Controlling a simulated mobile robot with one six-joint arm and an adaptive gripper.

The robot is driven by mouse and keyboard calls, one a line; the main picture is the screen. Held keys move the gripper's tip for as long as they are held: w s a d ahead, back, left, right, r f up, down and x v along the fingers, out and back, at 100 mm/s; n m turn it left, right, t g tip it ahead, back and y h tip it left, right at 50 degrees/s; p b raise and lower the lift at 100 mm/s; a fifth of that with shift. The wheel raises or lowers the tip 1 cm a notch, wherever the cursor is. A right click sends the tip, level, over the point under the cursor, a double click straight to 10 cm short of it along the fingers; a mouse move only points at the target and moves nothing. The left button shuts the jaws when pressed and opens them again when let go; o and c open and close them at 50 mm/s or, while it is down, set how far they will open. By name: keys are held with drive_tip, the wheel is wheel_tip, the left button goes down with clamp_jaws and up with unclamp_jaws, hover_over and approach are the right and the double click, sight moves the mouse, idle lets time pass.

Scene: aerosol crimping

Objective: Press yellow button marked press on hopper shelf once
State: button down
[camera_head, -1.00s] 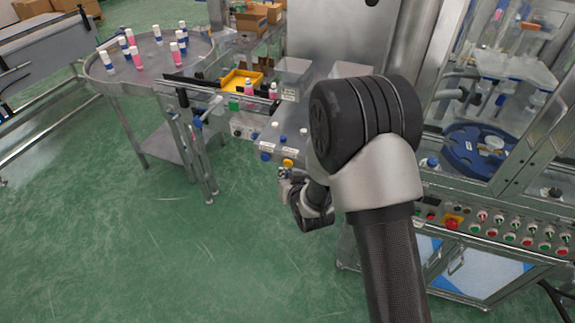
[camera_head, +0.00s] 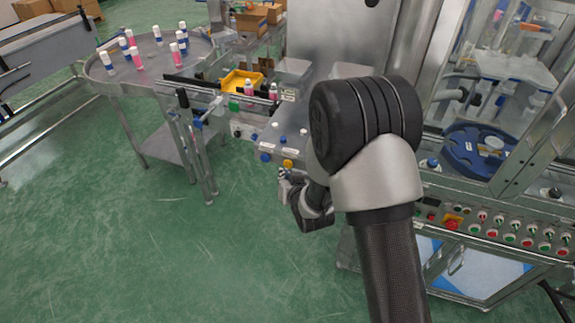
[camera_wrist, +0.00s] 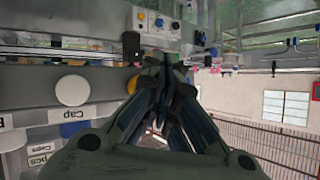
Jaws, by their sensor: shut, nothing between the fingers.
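The yellow button (camera_head: 288,163) sits on the front of the hopper shelf (camera_head: 301,148), right of a blue button. In the wrist view the yellow button (camera_wrist: 132,84) shows only in part, just left of my fingers, which hide some of it. My gripper (camera_head: 284,173) is shut and empty, with its fingertips close in front of and just below the button. In the wrist view my gripper (camera_wrist: 165,62) points up the picture with its fingers together. I cannot tell whether the fingertips touch the button. Its "press" marking is not readable.
A blue button (camera_head: 265,157) is beside the yellow one. A white round disc (camera_wrist: 73,90) lies near labels reading "Cap". A yellow tray (camera_head: 240,80) and a round table (camera_head: 105,69) with several bottles stand to the left. The crimping machine's button panel (camera_head: 500,228) is to the right. Green floor is clear.

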drive_tip(key=shift+w, duration=0.1)
idle(0.3)
drive_tip(key=shift+w+d+b, duration=0.2)
drive_tip(key=shift+w+b, duration=0.1)
drive_tip(key=shift+b, duration=0.1)
drive_tip(key=shift+w+d, duration=0.15)
drive_tip(key=shift+w, duration=0.4)
idle(0.8)
drive_tip(key=shift+s+b, duration=0.1)
drive_tip(key=shift+b, duration=0.2)
drive_tip(key=shift+s+a+b, duration=0.3)
drive_tip(key=shift+s+a, duration=0.05)
drive_tip(key=shift+s, duration=0.5)
drive_tip(key=s, duration=0.1)
drive_tip(key=s+a+b, duration=0.1)
drive_tip(key=s, duration=0.2)
drive_tip(key=shift+s+a+b, duration=0.3)
drive_tip(key=shift+s+a, duration=0.05)
